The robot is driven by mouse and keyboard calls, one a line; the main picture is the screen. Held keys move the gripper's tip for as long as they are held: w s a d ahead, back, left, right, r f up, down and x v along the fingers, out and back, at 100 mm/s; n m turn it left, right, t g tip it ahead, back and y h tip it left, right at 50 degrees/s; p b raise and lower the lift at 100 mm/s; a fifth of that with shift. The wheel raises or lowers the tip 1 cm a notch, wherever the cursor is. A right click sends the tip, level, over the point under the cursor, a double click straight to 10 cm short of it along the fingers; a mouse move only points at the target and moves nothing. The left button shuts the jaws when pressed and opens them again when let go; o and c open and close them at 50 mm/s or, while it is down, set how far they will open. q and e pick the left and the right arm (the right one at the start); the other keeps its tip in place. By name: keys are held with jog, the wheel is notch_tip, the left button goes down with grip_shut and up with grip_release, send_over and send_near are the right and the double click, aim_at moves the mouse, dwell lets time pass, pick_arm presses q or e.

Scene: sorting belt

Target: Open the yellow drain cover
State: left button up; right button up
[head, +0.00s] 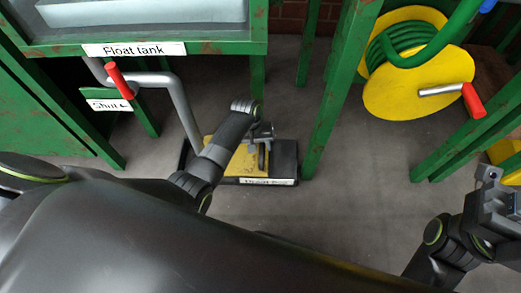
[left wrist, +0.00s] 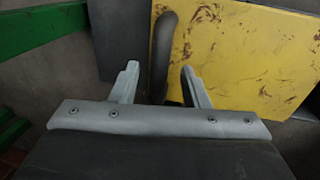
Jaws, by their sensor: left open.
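The yellow drain cover (head: 243,163) lies flat in a dark frame on the floor, partly hidden by my left arm. It fills the upper right of the left wrist view (left wrist: 245,50), with brown smudges on it. A dark upright handle (left wrist: 163,50) stands at the cover's left edge in that view. My left gripper (head: 262,140) is over the cover. In the left wrist view its two fingers (left wrist: 160,85) are apart, with the lower end of the handle between them; I cannot tell whether they touch it. My right gripper (head: 497,200) is at the far right, away from the cover.
A label (head: 268,182) sits on the dark frame's front edge. Green posts (head: 335,90) stand right of the cover. A float tank (head: 145,15) and a grey pipe with a red lever (head: 120,80) are at left. A yellow hose reel (head: 418,90) stands at right.

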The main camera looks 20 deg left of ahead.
pick_arm(q)
jog(key=shift+d+f, duration=0.15)
jog(key=shift+f, duration=0.4)
grip_shut()
